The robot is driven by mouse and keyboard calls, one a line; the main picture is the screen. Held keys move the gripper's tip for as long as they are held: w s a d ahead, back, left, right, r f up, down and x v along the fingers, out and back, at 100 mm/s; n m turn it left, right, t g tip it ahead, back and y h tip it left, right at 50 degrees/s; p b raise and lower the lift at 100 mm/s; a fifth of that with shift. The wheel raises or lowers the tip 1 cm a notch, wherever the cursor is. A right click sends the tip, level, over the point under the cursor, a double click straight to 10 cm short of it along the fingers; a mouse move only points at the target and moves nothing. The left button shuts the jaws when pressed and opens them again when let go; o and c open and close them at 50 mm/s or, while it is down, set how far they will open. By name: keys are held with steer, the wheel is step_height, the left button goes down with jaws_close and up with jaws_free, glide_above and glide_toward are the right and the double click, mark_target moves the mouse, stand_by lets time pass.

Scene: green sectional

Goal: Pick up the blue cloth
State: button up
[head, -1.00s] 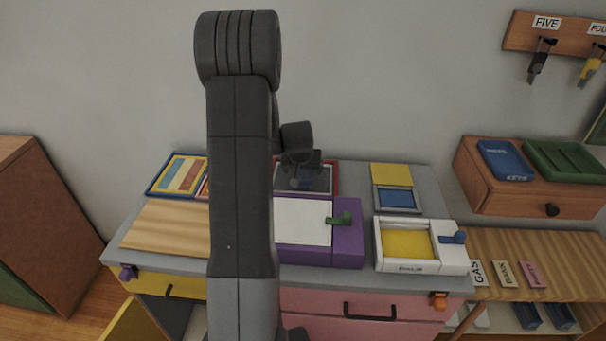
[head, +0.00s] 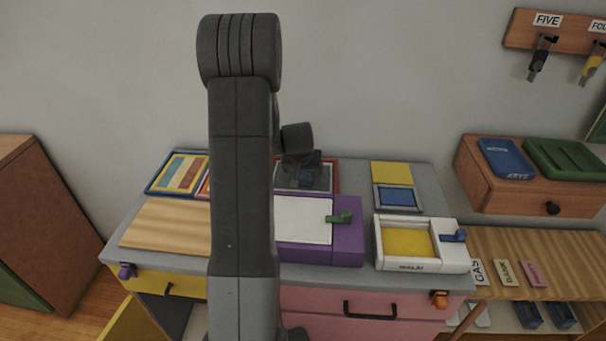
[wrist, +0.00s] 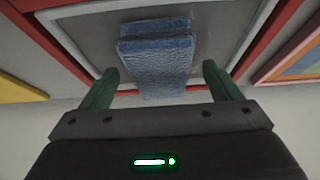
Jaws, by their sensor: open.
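The blue cloth (wrist: 157,66) lies folded on the grey inside of a red-framed tray (wrist: 218,12) in the wrist view. My gripper (wrist: 158,78) is open, with one green finger on each side of the cloth's near part. I cannot tell whether the fingers touch the cloth or how far above the tray they are. My arm hides part of the tray in the head view.
A purple box (head: 348,248) with a green handle stands in front of the tray. A wooden board (head: 165,228) lies left. The wall is close behind.

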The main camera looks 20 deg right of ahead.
stand_by(0.3)
steer(key=c, duration=1.2)
steer(key=shift+o, duration=0.2)
steer(key=shift+r, duration=0.1)
